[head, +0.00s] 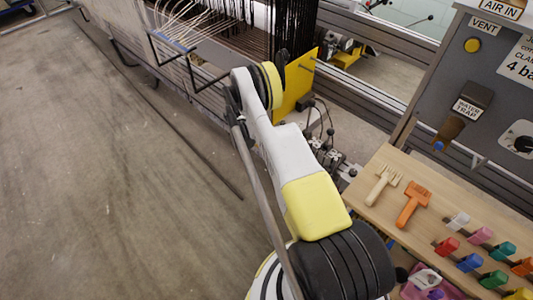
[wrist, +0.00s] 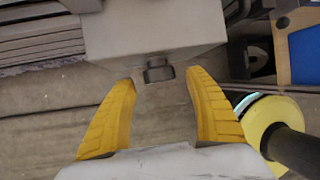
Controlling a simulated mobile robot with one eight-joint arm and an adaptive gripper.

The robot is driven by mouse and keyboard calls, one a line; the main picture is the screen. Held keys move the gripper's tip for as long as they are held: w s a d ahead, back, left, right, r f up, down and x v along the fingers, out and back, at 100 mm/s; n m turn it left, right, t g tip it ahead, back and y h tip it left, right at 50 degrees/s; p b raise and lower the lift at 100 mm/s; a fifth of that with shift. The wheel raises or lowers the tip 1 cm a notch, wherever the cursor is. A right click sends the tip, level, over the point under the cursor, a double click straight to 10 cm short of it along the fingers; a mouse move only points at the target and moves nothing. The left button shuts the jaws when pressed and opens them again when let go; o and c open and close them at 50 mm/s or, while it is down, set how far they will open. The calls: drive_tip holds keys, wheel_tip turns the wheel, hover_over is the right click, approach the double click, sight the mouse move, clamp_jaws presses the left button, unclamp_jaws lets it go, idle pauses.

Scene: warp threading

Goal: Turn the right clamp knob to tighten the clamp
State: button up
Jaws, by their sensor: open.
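In the wrist view my gripper (wrist: 161,77) is open, with its two yellow fingers spread apart. A pale grey block (wrist: 150,32) lies just past the fingertips. A small dark round part (wrist: 159,71) sticks out of its near side, between the fingertips; it may be the right clamp knob, but I cannot be sure. I see no finger closed on it.
A yellow plate (head: 297,83) stands beside my arm's end. At right are a grey control panel (head: 480,95) and a wooden shelf (head: 372,212) with a cream comb (head: 382,183), an orange comb (head: 412,203) and several coloured clips. Bare floor (head: 100,170) lies at left.

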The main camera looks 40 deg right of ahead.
drive_tip(key=shift+x, duration=1.2)
